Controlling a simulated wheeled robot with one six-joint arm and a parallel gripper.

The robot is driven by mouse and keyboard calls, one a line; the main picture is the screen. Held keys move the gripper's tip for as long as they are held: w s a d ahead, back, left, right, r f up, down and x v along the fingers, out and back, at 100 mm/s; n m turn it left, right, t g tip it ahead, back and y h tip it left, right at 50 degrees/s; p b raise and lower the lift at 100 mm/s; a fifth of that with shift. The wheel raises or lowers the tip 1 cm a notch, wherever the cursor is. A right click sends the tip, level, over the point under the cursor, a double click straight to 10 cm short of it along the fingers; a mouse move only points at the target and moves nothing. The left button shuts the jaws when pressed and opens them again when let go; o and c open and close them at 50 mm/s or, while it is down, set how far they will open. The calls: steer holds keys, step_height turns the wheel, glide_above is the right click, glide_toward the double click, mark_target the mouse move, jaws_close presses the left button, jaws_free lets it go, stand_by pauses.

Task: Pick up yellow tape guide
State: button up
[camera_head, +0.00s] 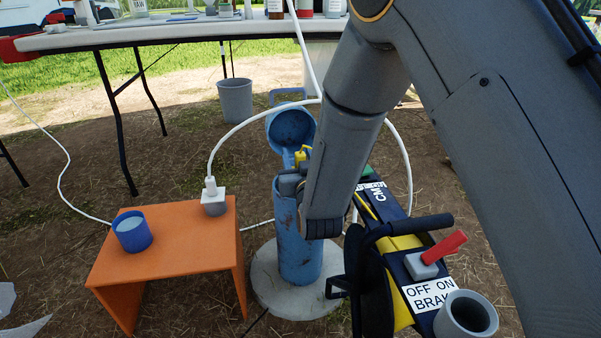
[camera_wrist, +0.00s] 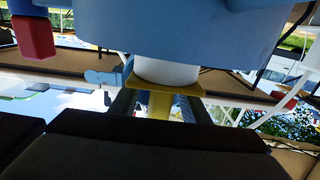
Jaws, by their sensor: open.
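The yellow tape guide (camera_head: 302,155) is at the top of the blue well casing (camera_head: 297,245), partly hidden behind my gripper in the head view. In the wrist view the yellow guide (camera_wrist: 160,104) sits against the end of a white pipe (camera_wrist: 166,72), with the blue casing (camera_wrist: 180,28) beyond. My gripper (camera_head: 291,182) is at the casing top. Its dark fingers (camera_wrist: 157,105) show on either side of the guide in the wrist view, apart and open. I cannot tell whether they touch it.
The blue casing lid (camera_head: 291,127) hangs open behind. A tape reel (camera_head: 400,250) with a red lever (camera_head: 444,247) stands close right. An orange stool (camera_head: 180,250) holds a blue cup (camera_head: 131,232) at left. A white hose (camera_head: 405,165) loops around. A long table (camera_head: 170,36) stands behind.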

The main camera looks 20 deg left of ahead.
jaws_close()
steer(key=shift+r, duration=0.1)
